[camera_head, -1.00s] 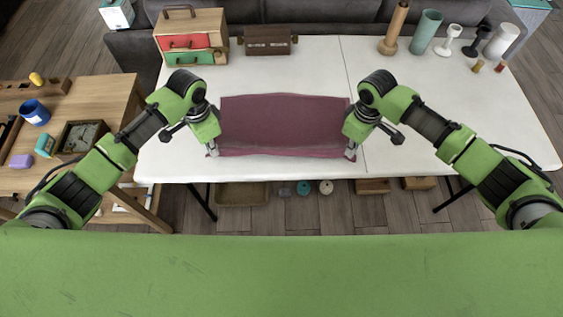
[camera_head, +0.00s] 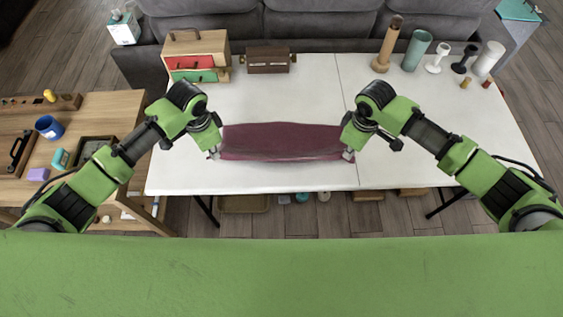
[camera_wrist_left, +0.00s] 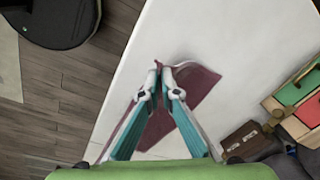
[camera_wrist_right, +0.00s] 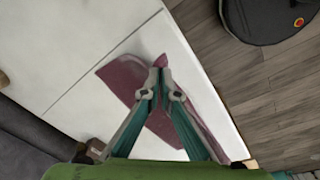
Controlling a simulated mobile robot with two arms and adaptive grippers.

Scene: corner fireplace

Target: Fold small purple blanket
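The small purple blanket (camera_head: 281,140) lies on the white table near its front edge. It shows as a narrow strip with a bowed far edge, between my two grippers. My left gripper (camera_head: 214,153) is at its left front corner, and in the left wrist view its fingers (camera_wrist_left: 166,72) are closed together on the blanket (camera_wrist_left: 193,85). My right gripper (camera_head: 347,153) is at the right front corner, and in the right wrist view its fingers (camera_wrist_right: 158,74) are closed on the blanket (camera_wrist_right: 122,80). Cloth between the fingertips is mostly hidden.
A wooden drawer box (camera_head: 195,55) and a brown case (camera_head: 268,59) stand at the table's back left. Several cylinders and candlesticks, such as a green cylinder (camera_head: 416,50), stand at the back right. A wooden side table (camera_head: 105,108) is on the left.

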